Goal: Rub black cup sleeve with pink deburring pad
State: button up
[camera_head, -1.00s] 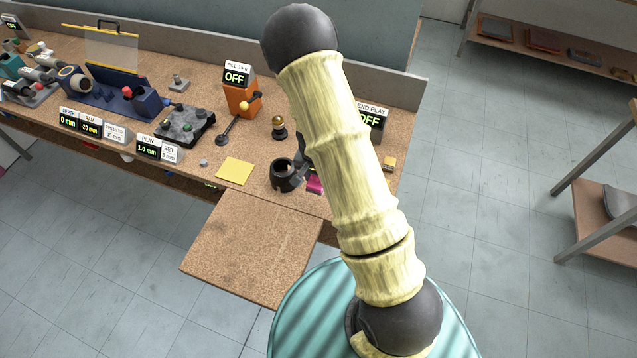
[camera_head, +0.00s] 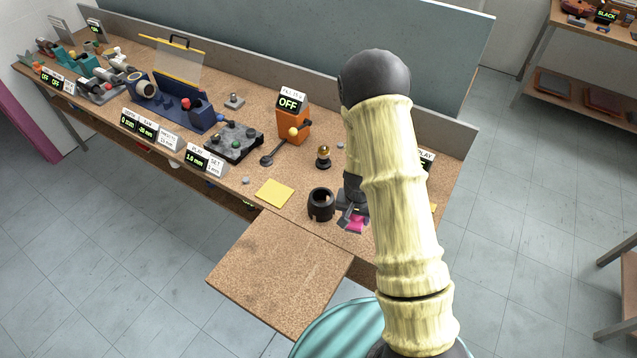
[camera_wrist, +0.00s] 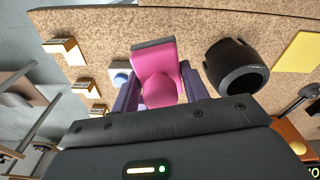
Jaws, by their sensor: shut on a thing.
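The black cup sleeve (camera_head: 321,204) stands on the bench near its front edge. In the wrist view the sleeve (camera_wrist: 237,67) is right of my gripper, its dark round opening showing. The pink deburring pad (camera_head: 356,226) is in my gripper (camera_head: 351,213), right of the sleeve in the head view. In the wrist view the pad (camera_wrist: 155,60) lies between the purple fingers of my gripper (camera_wrist: 158,88), which are shut on it. A grey strip runs along its far end. The pad and sleeve are apart. Whether the pad touches the bench is unclear.
A yellow square (camera_head: 274,193) lies left of the sleeve. A brass-topped knob (camera_head: 323,156) and an orange machine (camera_head: 293,122) stand behind. A blue-white item (camera_wrist: 120,72) sits close left of the pad. A lower board (camera_head: 280,272) juts out in front.

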jog(key=n, duration=0.1)
jog(key=f+n, duration=0.1)
jog(key=shift+f+n, duration=0.25)
jog(key=shift+n, duration=0.15)
jog(key=shift+w+a+f+n+y, duration=0.2)
jog(key=shift+f+n+y, duration=0.15)
jog(key=shift+n, duration=0.45)
jog(key=shift+w, duration=0.15)
jog(key=shift+a, duration=0.1)
